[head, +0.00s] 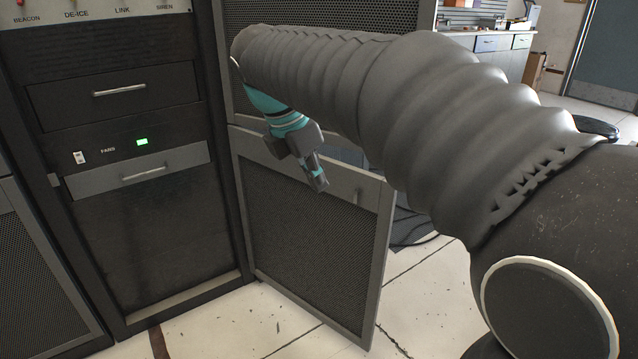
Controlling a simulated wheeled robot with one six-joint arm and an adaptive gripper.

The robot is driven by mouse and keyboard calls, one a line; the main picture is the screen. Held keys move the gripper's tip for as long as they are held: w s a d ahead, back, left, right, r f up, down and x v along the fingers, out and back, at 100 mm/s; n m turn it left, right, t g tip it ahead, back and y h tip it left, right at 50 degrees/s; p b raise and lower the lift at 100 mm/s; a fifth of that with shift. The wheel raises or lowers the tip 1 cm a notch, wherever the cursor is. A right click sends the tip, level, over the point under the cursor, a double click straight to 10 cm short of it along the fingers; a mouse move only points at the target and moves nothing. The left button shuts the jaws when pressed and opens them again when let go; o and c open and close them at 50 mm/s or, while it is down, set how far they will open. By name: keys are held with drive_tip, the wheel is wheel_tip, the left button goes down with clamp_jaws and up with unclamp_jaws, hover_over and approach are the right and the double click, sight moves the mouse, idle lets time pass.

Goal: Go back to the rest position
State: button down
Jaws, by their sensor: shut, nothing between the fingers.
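My gripper (318,181) is near the middle of the head view, at the end of my grey, sleeved arm. It points down and to the right, and its fingers are together with nothing held. It appears in front of the upper part of an open mesh door (310,240). I cannot tell whether it touches the door. A small handle (356,197) is on the door, to the right of my gripper.
A dark rack (130,230) stands at left, with drawer handles, a FANS switch (79,157) and a lit green lamp (142,142). The lower mesh door juts out from it. Tiled floor (430,290) shows right of the door. A cabinet (500,50) stands at the back.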

drive_tip(key=s+f+m+y, duration=0.35)
drive_tip(key=f+m, duration=0.45)
drive_tip(key=m, duration=0.5)
drive_tip(key=s+d+f+m+t, duration=0.1)
drive_tip(key=s+d+f+m, duration=0.1)
drive_tip(key=s+d+m, duration=0.3)
drive_tip(key=s+d+f+m+t, duration=0.2)
drive_tip(key=s+d+m, duration=0.3)
drive_tip(key=s, duration=0.6)
drive_tip(key=shift+s+d+f+m+t, duration=0.2)
drive_tip(key=shift+d+f+m+t, duration=0.1)
drive_tip(key=shift+d+f, duration=0.25)
drive_tip(key=shift+d, duration=0.1)
